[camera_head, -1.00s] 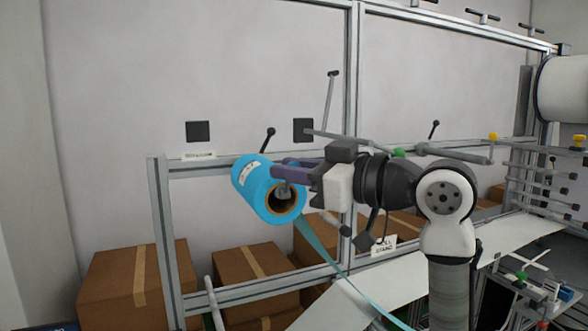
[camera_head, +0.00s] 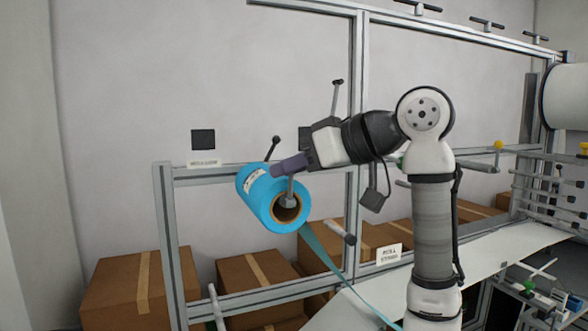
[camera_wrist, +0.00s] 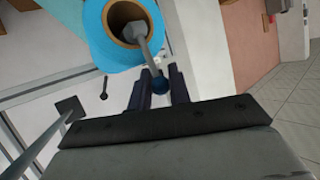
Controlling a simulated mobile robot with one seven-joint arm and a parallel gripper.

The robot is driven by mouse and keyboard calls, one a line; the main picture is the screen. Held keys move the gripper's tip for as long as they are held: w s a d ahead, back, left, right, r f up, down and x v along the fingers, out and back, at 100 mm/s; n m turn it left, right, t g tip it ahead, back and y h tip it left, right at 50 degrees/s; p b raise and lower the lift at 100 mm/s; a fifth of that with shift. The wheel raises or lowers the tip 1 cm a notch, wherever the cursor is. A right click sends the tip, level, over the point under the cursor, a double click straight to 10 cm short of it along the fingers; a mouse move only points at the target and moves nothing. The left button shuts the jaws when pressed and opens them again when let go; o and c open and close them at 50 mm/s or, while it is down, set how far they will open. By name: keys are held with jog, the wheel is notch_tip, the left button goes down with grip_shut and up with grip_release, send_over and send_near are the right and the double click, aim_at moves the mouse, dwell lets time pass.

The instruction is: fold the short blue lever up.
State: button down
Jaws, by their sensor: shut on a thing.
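The short blue lever (camera_wrist: 153,62) is a grey stem with a dark blue ball end, at the hub of the blue film roll (camera_wrist: 100,20) in the wrist view. In the head view, the lever (camera_head: 290,190) points up from the core of the roll (camera_head: 262,200). My gripper (camera_head: 278,167) is above the roll's front end and shut on the lever's ball end. In the wrist view, the ball lies between the purple-grey fingers of my gripper (camera_wrist: 158,82). The fingers hide the ball in the head view.
A black-knobbed lever (camera_head: 271,148) stands behind the roll. A metal frame (camera_head: 166,240) surrounds it. A blue film strip (camera_head: 335,258) runs down from the roll to the white sloped panel (camera_head: 470,255). Cardboard boxes (camera_head: 120,290) stand below.

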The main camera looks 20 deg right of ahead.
jog(key=shift+w, duration=0.1)
dwell(0.4)
jog(key=c, duration=1.3)
grip_release()
jog(key=shift+c, duration=0.2)
jog(key=b+v, duration=0.2)
jog(key=v, duration=1.1)
jog(key=shift+d+r+b, duration=0.3)
jog(key=shift+r+b, duration=0.05)
